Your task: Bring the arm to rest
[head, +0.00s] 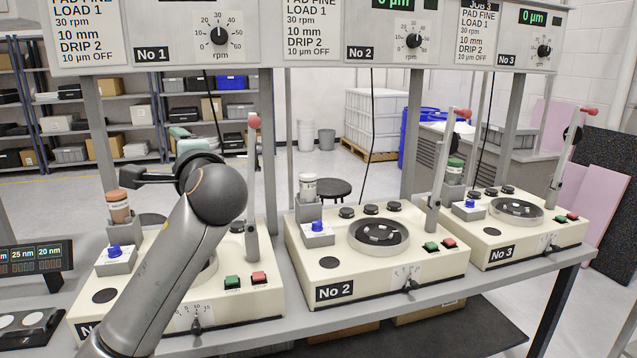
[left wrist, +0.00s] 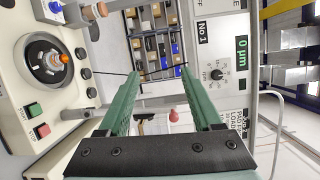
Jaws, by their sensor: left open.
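My left arm (head: 165,270) rises from the lower left in the head view and bends in front of machine No 1 (head: 262,300), hiding much of its plate. My left gripper (left wrist: 160,78) shows in the left wrist view as two green fingers spread apart with nothing between them. It points past the No 1 control panel (left wrist: 217,55) toward the back of the room. In the head view the gripper is mostly hidden behind the arm's dark wrist. My right gripper is not in view.
Machines No 2 (head: 370,280) and No 3 (head: 530,243) stand to the right on the same grey bench (head: 430,300). Upright levers with red knobs and the overhead panel (head: 270,45) stand near the arm. A display box (head: 35,258) is at the far left.

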